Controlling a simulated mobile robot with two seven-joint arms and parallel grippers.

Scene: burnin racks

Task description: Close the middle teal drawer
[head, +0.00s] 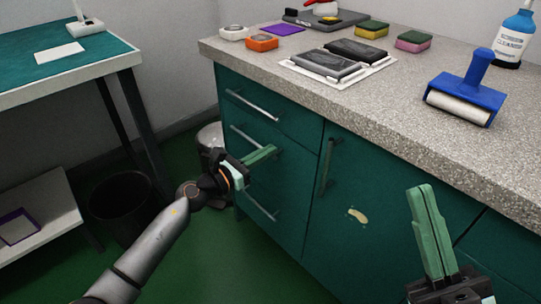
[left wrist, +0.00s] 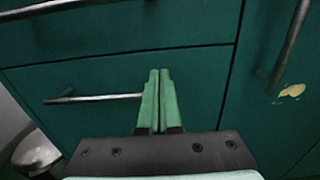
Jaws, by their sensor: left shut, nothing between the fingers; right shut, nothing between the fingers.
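The teal cabinet's left column has three drawers with bar handles. The middle teal drawer (head: 240,148) looks flush or nearly flush with the drawers above and below; a small gap cannot be ruled out. My left gripper (head: 274,150) is shut and empty, its green fingertips in front of the middle drawer near its handle's right end. Whether they touch the front cannot be told. In the left wrist view the shut fingers (left wrist: 160,74) stand before the lower drawer front (left wrist: 200,82), with a bar handle to their left. My right gripper (head: 422,190) is shut and empty, before the cabinet at right.
A cabinet door (head: 365,180) with an upright handle and a yellowish mark is right of the drawers. The speckled countertop (head: 400,115) holds a blue roller (head: 470,90), sponges and trays. A black bin (head: 122,195) and a metal bin (head: 210,137) stand left.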

